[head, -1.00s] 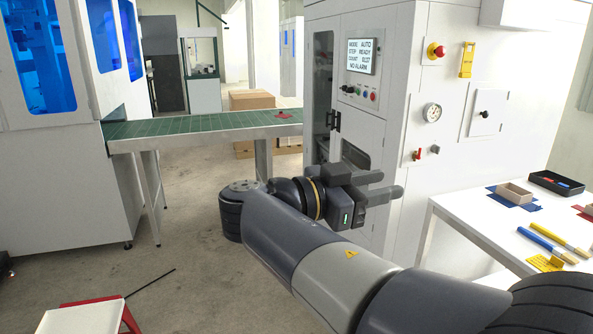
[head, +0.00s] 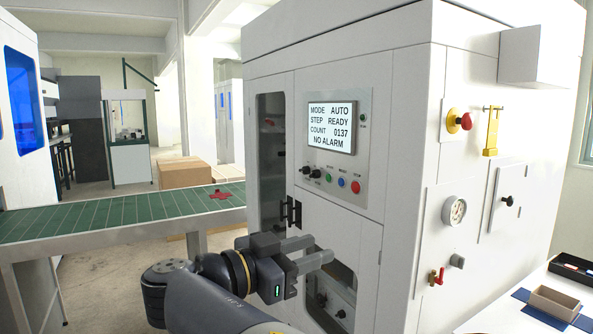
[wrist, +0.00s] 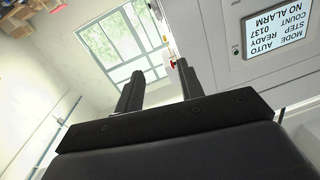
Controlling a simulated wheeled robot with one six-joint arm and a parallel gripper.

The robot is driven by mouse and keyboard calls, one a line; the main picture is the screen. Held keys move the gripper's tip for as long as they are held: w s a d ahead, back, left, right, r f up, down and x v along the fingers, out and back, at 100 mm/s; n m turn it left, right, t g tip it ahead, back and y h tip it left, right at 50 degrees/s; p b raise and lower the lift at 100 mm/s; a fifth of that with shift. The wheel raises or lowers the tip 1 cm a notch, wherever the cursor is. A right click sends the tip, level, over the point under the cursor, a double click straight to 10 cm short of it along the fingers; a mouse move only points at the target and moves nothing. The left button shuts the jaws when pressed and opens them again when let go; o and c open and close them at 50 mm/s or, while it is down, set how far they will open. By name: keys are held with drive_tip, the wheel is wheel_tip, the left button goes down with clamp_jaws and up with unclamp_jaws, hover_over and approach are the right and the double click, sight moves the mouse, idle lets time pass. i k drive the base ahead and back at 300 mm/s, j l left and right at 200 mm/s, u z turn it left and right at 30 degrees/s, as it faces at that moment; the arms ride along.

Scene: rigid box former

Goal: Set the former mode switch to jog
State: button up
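The box former (head: 400,60) is a large white machine. Its screen (head: 332,127) reads MODE AUTO, STEP READY, COUNT 0137, NO ALARM; it also shows upside down in the wrist view (wrist: 276,39). Below the screen are two black knobs, a left one (head: 305,170) and a right one (head: 316,174), beside green, blue and red buttons. I cannot read which knob is the mode switch. My gripper (head: 318,250) is below the panel in the head view, in front of the lower door, its fingers apart and empty. It also shows open in the wrist view (wrist: 158,82).
A green conveyor (head: 110,217) runs into the machine's left side, with a red piece (head: 220,195) on it. Door handles (head: 290,212) stick out below the panel. A red emergency button (head: 460,121), gauge (head: 455,211) and red valve (head: 437,277) are on the right face.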

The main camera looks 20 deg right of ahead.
sight(316, 173)
drive_tip(key=i+z, duration=0.1)
drive_tip(key=i, duration=0.75)
drive_tip(key=i+j+z, duration=0.15)
drive_tip(key=i, duration=0.65)
